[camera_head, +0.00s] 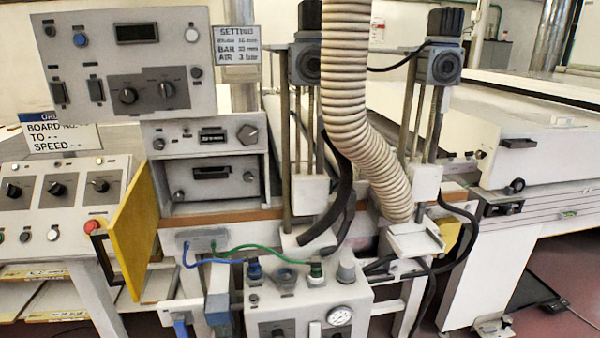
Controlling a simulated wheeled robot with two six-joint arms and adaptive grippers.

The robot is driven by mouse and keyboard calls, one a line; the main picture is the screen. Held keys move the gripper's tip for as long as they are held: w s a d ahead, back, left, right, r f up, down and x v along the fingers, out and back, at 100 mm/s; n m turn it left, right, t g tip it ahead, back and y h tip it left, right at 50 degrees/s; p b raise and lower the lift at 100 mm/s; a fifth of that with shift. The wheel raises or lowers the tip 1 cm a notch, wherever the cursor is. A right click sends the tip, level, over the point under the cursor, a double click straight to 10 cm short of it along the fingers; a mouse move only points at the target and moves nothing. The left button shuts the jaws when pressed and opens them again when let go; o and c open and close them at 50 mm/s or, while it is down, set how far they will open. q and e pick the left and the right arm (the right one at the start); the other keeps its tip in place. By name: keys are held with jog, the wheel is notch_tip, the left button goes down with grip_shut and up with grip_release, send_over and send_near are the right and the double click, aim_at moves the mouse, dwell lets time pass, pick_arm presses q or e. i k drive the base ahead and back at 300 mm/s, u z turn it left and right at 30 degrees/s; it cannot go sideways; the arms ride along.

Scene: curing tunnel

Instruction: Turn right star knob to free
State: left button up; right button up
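Two upright posts carry grey clamp blocks with dark round knobs facing me. The right post's knob (446,66) is at the upper right, and the left post's knob (308,63) is left of the hose. Black ribbed caps sit on top, the right cap (446,22) and the left cap (310,14). Another dark knob (516,185) is on the side of the long bed at the right. I cannot tell which of these is the right star knob, nor read any free mark. Neither of my grippers is in view.
A ribbed hose (349,80) hangs between the posts. Black cables loop beside the right post. A yellow door (132,235) stands open at the left. A control box with a gauge (339,316) is at the front centre. Floor (560,265) shows at the lower right.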

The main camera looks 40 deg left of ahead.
aim_at(249, 176)
jog(key=u, duration=0.3)
jog(key=i, duration=1.1)
jog(key=u, duration=0.75)
